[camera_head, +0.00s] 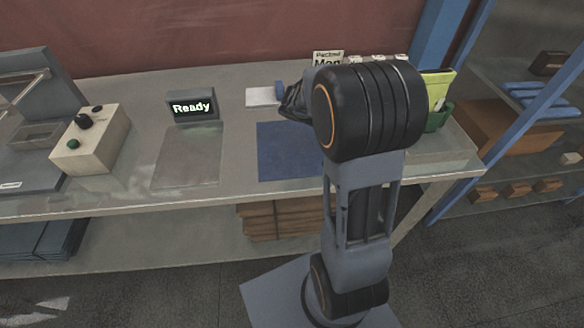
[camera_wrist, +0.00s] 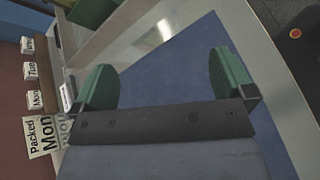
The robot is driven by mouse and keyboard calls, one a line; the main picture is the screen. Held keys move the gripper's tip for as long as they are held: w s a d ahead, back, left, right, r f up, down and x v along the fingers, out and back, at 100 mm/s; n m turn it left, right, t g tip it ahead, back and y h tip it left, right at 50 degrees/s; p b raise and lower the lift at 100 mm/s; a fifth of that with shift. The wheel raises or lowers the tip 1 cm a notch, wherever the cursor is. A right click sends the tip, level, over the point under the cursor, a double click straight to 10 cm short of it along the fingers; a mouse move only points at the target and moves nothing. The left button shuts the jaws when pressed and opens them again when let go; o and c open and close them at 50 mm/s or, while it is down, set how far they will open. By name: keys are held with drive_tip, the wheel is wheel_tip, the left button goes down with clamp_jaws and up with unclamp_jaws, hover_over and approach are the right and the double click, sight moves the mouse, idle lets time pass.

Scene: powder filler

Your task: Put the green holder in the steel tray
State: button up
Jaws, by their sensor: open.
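The green holder (camera_head: 437,121) stands at the back right of the bench in the head view, with a yellow-green card rising out of it. My arm hides its left side. A shallow, shiny grey tray, which looks like the steel tray (camera_head: 440,157), lies in front of it, partly hidden by my arm. It also shows in the wrist view (camera_wrist: 140,40), beyond the blue mat. My gripper (camera_wrist: 162,62) is open and empty, its two green fingers wide apart above the blue mat. In the head view my wrist hides most of the gripper.
The blue mat (camera_head: 285,152) lies mid-bench. Left of it are a flat grey panel (camera_head: 188,158), a "Ready" display (camera_head: 192,106) and a beige control box (camera_head: 92,138). A white pad (camera_head: 262,97) and day labels (camera_head: 328,59) are at the back. A blue-framed shelf (camera_head: 465,110) stands right.

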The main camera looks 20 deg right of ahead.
drive_tip(key=s+a+m+t+y, duration=0.1)
drive_tip(key=a+y, duration=0.1)
drive_tip(key=a, duration=0.2)
drive_tip(key=s+a+m+t+y, duration=0.2)
drive_tip(key=a, duration=0.2)
drive_tip(key=s+a+m+t+y, duration=0.1)
drive_tip(key=a+m+y, duration=0.1)
drive_tip(key=a, duration=0.3)
drive_tip(key=shift+s+r, duration=0.2)
drive_tip(key=shift+s, duration=0.15)
drive_tip(key=s+a+r+m+t+y, duration=0.1)
drive_tip(key=s+a+m+t+y, duration=0.1)
drive_tip(key=a+y, duration=0.3)
drive_tip(key=a+m+t, duration=0.1)
drive_tip(key=a, duration=0.3)
drive_tip(key=shift+s+m+t, duration=0.15)
drive_tip(key=shift+m+t, duration=0.15)
drive_tip(key=shift+t, duration=0.1)
drive_tip(key=shift+r, duration=0.1)
drive_tip(key=shift+d+r+p, duration=0.1)
drive_tip(key=shift+r+p, duration=0.85)
drive_tip(key=shift+r, duration=0.2)
